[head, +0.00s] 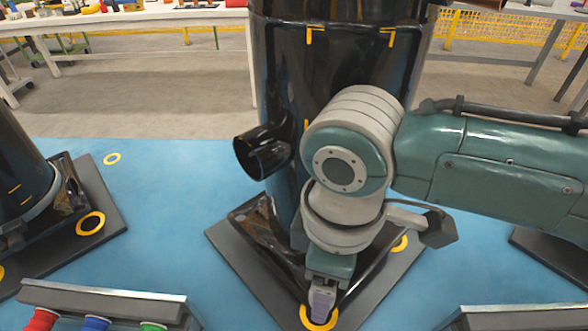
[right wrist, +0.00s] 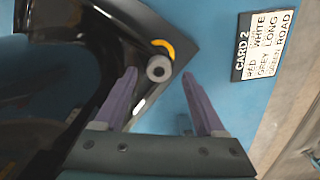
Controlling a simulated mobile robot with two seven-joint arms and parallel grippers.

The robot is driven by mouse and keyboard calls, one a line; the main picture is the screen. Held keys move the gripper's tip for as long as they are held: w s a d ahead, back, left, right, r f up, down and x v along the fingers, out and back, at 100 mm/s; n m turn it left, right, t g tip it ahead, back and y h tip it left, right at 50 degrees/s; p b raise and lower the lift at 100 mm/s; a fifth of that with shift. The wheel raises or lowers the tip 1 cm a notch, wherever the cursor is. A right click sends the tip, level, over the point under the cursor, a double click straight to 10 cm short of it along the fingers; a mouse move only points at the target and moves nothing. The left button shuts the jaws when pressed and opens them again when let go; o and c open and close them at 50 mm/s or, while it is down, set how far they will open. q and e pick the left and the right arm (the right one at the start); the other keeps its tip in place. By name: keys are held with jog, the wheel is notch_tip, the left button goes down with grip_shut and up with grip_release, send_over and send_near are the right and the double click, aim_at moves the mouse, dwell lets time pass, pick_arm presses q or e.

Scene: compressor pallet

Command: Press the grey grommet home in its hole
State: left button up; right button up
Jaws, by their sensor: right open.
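The grey grommet (right wrist: 159,68) is a round grey piece with a dark centre. It sits at the corner of the dark base plate (right wrist: 190,25), with part of a yellow ring beside it. I cannot tell how deep it sits. My right gripper (right wrist: 158,85) is open, its two purple fingers apart with the grommet showing between and beyond their tips. In the head view my right gripper (head: 322,305) points down at the near plate corner, over the yellow ring (head: 318,318). My left gripper is not in view.
The tall black compressor (head: 285,110) stands on the plate, a pipe stub (head: 262,152) at its left. Another compressor (head: 20,165) stands at left. Red, blue and green pieces lie in a grey rack (head: 130,305). A card (right wrist: 263,45) reads "CARD 2". Blue floor lies between.

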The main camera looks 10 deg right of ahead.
notch_tip(320, 180, up, 7)
jog(key=p, duration=0.1)
jog(key=shift+r+p, duration=0.2)
jog(key=shift+p, duration=0.15)
